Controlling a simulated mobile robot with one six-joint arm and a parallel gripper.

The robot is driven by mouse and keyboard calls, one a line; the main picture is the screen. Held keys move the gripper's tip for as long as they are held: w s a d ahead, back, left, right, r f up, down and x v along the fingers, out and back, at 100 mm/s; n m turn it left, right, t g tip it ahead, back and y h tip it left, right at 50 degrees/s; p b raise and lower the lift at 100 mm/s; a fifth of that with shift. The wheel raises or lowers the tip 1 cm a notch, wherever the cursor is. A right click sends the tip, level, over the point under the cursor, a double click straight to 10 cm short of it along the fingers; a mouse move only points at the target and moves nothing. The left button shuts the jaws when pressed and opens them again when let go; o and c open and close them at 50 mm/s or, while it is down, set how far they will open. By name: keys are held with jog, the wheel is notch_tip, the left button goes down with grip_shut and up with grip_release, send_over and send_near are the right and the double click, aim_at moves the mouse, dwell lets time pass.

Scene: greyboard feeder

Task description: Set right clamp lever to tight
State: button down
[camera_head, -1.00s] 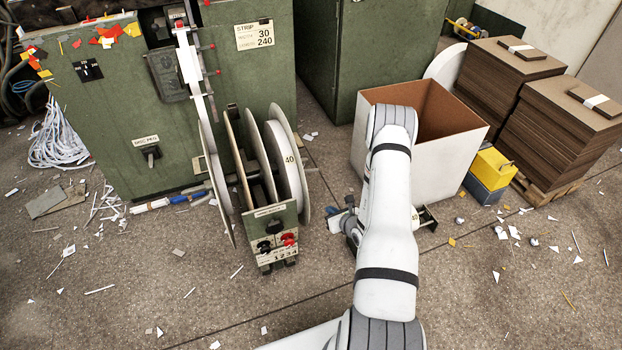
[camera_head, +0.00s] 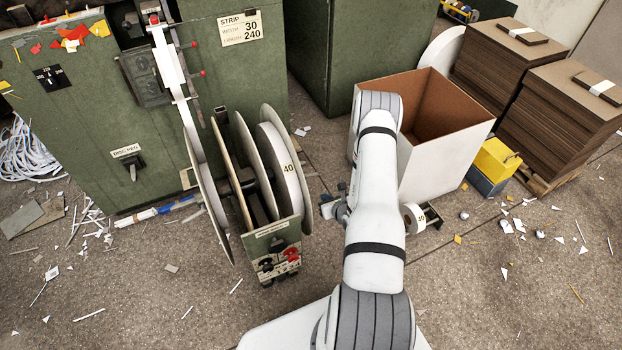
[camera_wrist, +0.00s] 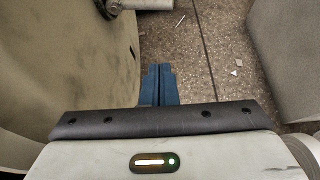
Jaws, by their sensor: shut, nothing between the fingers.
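The strip stand's front panel (camera_head: 271,246) faces me in the head view, below the upright discs. It carries a red lever (camera_head: 293,254) on the right and dark knobs (camera_head: 277,243) beside it. The small lettering by them is too small to read, and I cannot tell which setting the levers have. My gripper (camera_wrist: 158,84) shows in the wrist view as two blue fingers shut together with nothing between them. No lever shows in the wrist view.
The large discs (camera_head: 290,165) stand close left of my arm. A big open cardboard box (camera_head: 440,160) stands right behind it, with a yellow-and-blue box (camera_head: 491,165) and board stacks (camera_head: 505,65) beyond. A green machine (camera_head: 85,130) stands left. Scraps litter the floor.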

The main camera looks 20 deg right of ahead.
aim_at(306, 175)
jog(key=w+f+b, duration=0.1)
jog(key=w+b, duration=0.2)
jog(key=w, duration=0.6)
jog(key=shift+w+a, duration=0.3)
jog(key=shift+a, duration=0.15)
